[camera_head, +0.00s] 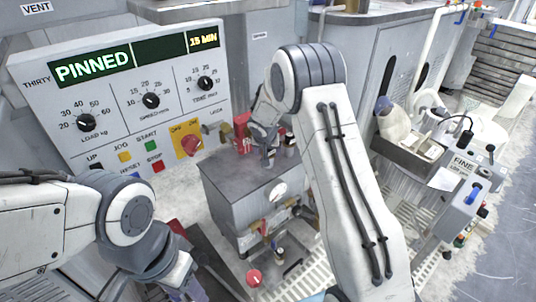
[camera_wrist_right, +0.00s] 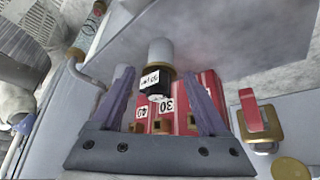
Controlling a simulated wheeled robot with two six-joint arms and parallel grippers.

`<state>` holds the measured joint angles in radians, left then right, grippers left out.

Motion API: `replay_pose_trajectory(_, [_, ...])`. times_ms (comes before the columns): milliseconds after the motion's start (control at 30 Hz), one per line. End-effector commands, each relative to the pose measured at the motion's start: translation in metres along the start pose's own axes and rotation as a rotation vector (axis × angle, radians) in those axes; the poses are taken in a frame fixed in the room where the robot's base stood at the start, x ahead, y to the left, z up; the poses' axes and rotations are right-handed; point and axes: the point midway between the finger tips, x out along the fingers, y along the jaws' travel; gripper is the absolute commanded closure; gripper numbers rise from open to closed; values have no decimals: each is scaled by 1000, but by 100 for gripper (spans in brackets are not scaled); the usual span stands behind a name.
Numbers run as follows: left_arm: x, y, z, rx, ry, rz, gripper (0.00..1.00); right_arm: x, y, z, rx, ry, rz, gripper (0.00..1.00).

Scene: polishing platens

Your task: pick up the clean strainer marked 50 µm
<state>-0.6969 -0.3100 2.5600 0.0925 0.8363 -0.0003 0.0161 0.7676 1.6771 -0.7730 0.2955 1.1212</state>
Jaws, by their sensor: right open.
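In the right wrist view, a small cylinder (camera_wrist_right: 160,51) with a pale body, a brass-coloured ring and a black end lies between the fingertips of my right gripper (camera_wrist_right: 155,76). It bears a white label whose small, turned print I cannot read for sure, so I cannot tell if it is the 50 µm strainer. My right gripper is open, with a finger on each side, and does not grip the cylinder. In the head view, my right gripper (camera_head: 268,137) is above the grey box and partly hidden by its arm. My left gripper (camera_head: 183,287) is at the bottom edge, its jaws unclear.
Red blocks (camera_wrist_right: 208,88) with number labels, one reading 30, stand close to the fingers. A red-handled brass fitting (camera_wrist_right: 258,120) is at the right. In the head view, the grey box (camera_head: 225,187) stands before the control panel (camera_head: 110,95).

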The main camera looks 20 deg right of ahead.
Motion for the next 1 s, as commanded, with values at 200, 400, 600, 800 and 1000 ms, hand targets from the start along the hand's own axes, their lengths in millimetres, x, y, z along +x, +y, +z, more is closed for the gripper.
replay_pose_trajectory(200, [-14, 1, -1, 0, 0, 0, 50, 14, 1, -26, 2, -1, 1, 23])
replay_pose_trajectory(400, [-9, 1, 0, 0, 0, 0, 50, 26, 0, -24, 0, 0, 0, 23])
replay_pose_trajectory(600, [-9, 1, 0, 0, 0, 0, 50, 25, 0, -24, 0, 0, 0, 42])
replay_pose_trajectory(800, [-9, 1, 0, 0, 0, 0, 50, 25, 0, -24, 0, 0, 0, 100])
replay_pose_trajectory(1000, [-9, 1, 0, 0, 0, 0, 50, 25, 0, -24, 0, 0, 0, 100])
